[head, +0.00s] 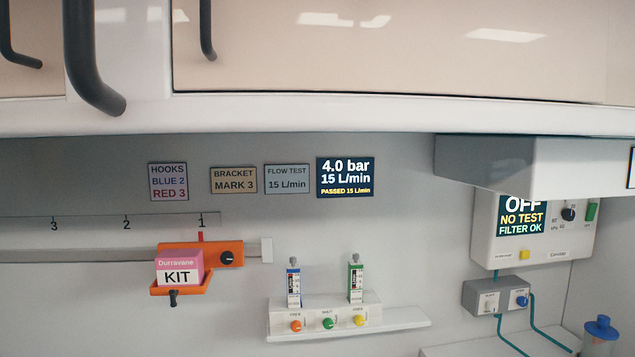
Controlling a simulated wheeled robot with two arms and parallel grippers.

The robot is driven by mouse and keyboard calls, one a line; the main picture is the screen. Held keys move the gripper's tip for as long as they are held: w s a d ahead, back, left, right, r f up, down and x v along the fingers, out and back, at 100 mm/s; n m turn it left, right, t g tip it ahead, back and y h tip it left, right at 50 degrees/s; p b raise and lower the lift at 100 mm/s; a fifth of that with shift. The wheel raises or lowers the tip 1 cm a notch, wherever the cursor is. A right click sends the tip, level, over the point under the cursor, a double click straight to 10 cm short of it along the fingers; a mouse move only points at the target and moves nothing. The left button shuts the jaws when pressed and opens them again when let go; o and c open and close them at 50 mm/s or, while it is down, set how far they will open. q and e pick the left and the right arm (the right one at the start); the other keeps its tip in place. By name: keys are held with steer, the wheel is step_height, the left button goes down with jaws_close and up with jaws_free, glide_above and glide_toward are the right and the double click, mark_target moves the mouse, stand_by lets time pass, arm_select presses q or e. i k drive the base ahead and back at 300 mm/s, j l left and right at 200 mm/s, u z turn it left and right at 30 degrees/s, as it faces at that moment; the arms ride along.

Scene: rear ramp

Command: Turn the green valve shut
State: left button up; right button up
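A green round knob (327,323) sits in the middle of the front of a white block (343,312) on the wall, between an orange knob (296,326) and a yellow knob (359,320). A flow tube with green ends (356,281) stands upright on the block at the right, and one with blue ends (293,284) at the left. Which green part is the valve, and whether it is open or shut, I cannot tell. A dark screen (345,177) reads 4.0 bar, 15 L/min, passed. Neither of my grippers is in view.
A white overhead cupboard (380,112) with dark handles (85,65) spans the top. An orange bracket (220,255) holding a pink and white kit box (178,275) is at left. A wall unit (490,245) reading OFF, with hoses below, is at right.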

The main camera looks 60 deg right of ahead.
mark_target(328, 324)
steer(key=k+j, duration=0.15)
steer(key=k, duration=0.15)
steer(key=l+z, duration=0.15)
steer(key=z, duration=0.25)
steer(key=l+z, duration=0.15)
steer(key=z, duration=0.3)
steer(key=l+z, duration=0.15)
steer(key=z, duration=0.25)
steer(key=l+z, duration=0.1)
steer(key=z, duration=0.3)
